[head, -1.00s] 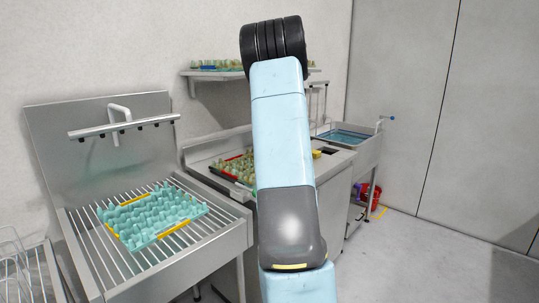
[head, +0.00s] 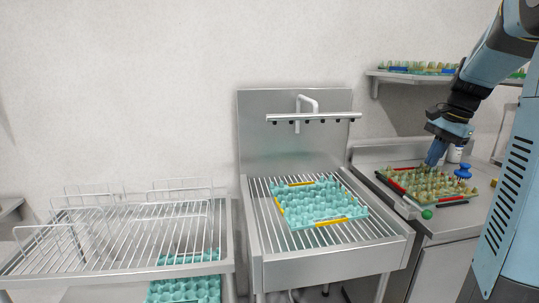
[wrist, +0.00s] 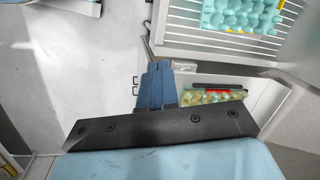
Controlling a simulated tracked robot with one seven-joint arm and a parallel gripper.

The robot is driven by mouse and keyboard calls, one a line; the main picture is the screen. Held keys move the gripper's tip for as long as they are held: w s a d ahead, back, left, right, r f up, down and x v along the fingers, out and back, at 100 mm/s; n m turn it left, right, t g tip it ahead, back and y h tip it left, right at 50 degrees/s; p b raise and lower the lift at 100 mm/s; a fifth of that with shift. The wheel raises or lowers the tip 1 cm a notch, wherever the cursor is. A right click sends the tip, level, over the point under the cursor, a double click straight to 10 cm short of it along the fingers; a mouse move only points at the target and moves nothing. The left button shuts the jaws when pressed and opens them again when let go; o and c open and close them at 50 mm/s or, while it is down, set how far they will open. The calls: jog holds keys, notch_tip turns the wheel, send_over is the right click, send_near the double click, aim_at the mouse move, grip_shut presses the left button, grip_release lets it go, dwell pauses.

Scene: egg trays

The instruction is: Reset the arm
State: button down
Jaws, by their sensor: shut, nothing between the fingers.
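My gripper (head: 431,163) shows at the right of the head view, pointing down, with its blue fingers together and empty. In the wrist view the shut fingers (wrist: 157,66) are near the middle. In the head view they overlap the far side of a filled egg tray with red edges (head: 456,203) on the counter.
A teal egg tray with yellow edges (head: 345,217) lies on the slatted sink (head: 262,222). A wire rack (head: 45,262) stands left, with more teal trays (head: 185,290) beneath it. A shelf (head: 415,76) holds trays above the counter. A blue-topped item (head: 462,173) stands by the filled tray.

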jog(key=s+a+f+n+t+h, duration=0.1)
jog(key=s+a+n+t, duration=0.3)
jog(key=s+a+n, duration=0.8)
jog(key=s+a+h, duration=0.1)
jog(key=s+a, duration=0.6)
jog(key=s, duration=0.2)
jog(key=shift+s+a+f, duration=0.2)
jog(key=shift+a+f, duration=0.05)
jog(key=shift+a, duration=0.15)
